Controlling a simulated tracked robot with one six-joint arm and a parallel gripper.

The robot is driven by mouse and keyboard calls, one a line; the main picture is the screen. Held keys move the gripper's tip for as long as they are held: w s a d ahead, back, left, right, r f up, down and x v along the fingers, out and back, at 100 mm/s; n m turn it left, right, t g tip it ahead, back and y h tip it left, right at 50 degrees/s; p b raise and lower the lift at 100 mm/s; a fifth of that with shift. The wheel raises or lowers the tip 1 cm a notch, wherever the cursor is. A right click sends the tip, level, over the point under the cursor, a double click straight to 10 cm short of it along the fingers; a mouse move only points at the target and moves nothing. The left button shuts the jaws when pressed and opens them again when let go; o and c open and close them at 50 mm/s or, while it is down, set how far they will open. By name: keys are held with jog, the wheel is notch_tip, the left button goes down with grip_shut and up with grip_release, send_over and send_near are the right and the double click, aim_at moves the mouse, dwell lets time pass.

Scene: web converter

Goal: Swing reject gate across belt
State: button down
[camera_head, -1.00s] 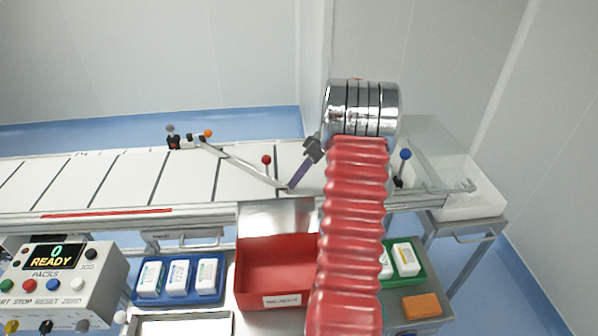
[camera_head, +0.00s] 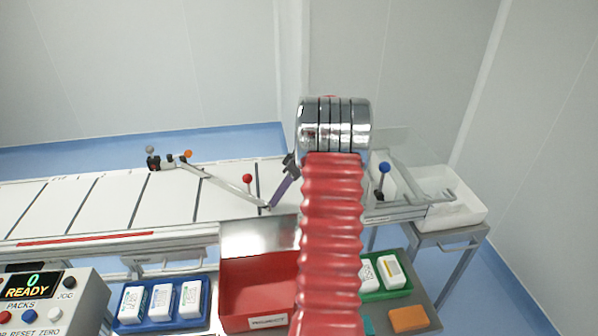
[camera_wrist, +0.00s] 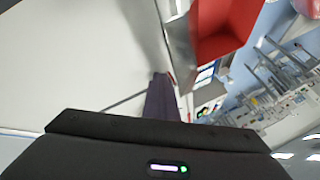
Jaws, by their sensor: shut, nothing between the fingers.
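The reject gate (camera_head: 225,187) is a thin grey metal bar with a pivot bracket (camera_head: 165,162) at the belt's back edge. It lies diagonally across the white belt (camera_head: 110,205), its free end at the front edge by the reject chute (camera_head: 258,236). A red knob (camera_head: 247,178) stands near its free end. My gripper (camera_head: 272,205) has purple fingers, shut and empty, pointing down at the gate's free end. I cannot tell whether they touch it.
A red reject bin (camera_head: 255,285) sits below the chute. A blue tray (camera_head: 160,325) and a green tray (camera_head: 395,290) hold white packs. A blue-knobbed lever (camera_head: 383,170) and white outfeed bin (camera_head: 450,215) are right. The control box reads READY.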

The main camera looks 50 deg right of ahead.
aim_at(284, 200)
jog(key=d, duration=0.3)
jog(key=shift+w+d, duration=0.15)
jog(key=shift+d, duration=0.25)
jog(key=v, duration=1)
jog(key=shift+s+a, duration=0.25)
jog(key=shift+s, duration=0.15)
